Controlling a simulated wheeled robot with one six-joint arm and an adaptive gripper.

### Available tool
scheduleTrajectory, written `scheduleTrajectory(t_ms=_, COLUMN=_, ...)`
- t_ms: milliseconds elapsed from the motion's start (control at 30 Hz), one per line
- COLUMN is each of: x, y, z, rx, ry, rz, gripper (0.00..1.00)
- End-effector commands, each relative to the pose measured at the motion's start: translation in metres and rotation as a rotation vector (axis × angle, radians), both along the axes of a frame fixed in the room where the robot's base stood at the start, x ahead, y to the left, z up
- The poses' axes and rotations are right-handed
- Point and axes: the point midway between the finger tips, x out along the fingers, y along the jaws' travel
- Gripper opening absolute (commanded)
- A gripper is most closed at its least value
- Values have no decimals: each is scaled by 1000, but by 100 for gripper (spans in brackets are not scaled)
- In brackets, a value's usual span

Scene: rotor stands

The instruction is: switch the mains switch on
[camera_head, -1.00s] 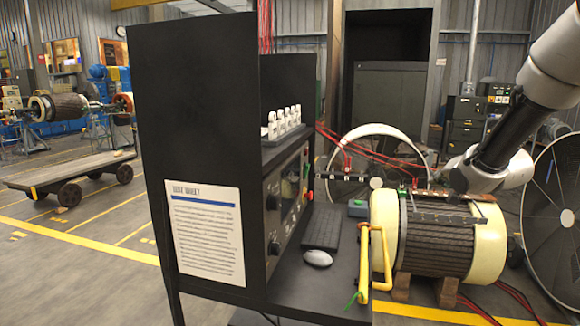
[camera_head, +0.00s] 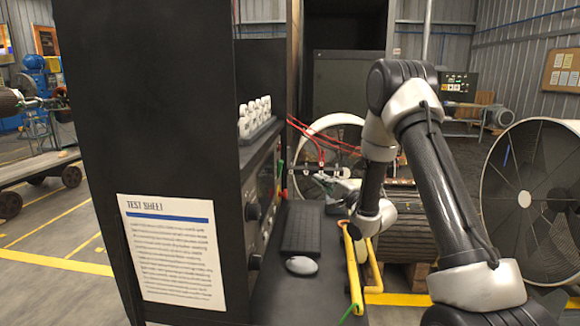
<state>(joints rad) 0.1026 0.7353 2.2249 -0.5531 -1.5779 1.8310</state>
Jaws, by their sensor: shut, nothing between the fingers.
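The dark test cabinet (camera_head: 150,120) stands left of centre, its control panel (camera_head: 266,190) seen at a steep angle. The panel carries black knobs (camera_head: 254,211), with a green part (camera_head: 280,168) and a red part (camera_head: 284,193) at its far end. I cannot tell which control is the mains switch, or its position. My gripper (camera_head: 336,190) is small in the picture, beyond the keyboard and right of the panel's far end. It is shut and empty, and appears apart from the panel.
A keyboard (camera_head: 301,228) and a mouse (camera_head: 302,265) lie on the desk below the panel. A yellow frame (camera_head: 352,270) stands at the desk's right edge. The rotor (camera_head: 412,235) is behind my arm. Red cables (camera_head: 310,140) hang near the panel's far end. A large fan (camera_head: 535,190) stands right.

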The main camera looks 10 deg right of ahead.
Motion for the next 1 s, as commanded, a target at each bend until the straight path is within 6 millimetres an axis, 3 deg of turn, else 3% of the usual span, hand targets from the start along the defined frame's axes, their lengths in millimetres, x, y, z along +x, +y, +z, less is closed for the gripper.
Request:
scheduleTrajectory(t_ms=267, x=17, y=10, z=3, rx=-3, ry=-2, rz=2, gripper=0)
scheduleTrajectory(t_ms=667, x=90, y=45, z=16, rx=-3, ry=-2, rz=0, gripper=0)
scheduleTrajectory(t_ms=800, x=96, y=66, z=21, rx=-2, ry=0, rz=2, gripper=0)
scheduleTrajectory(t_ms=1000, x=100, y=80, z=25, rx=-2, ry=0, rz=0, gripper=0)
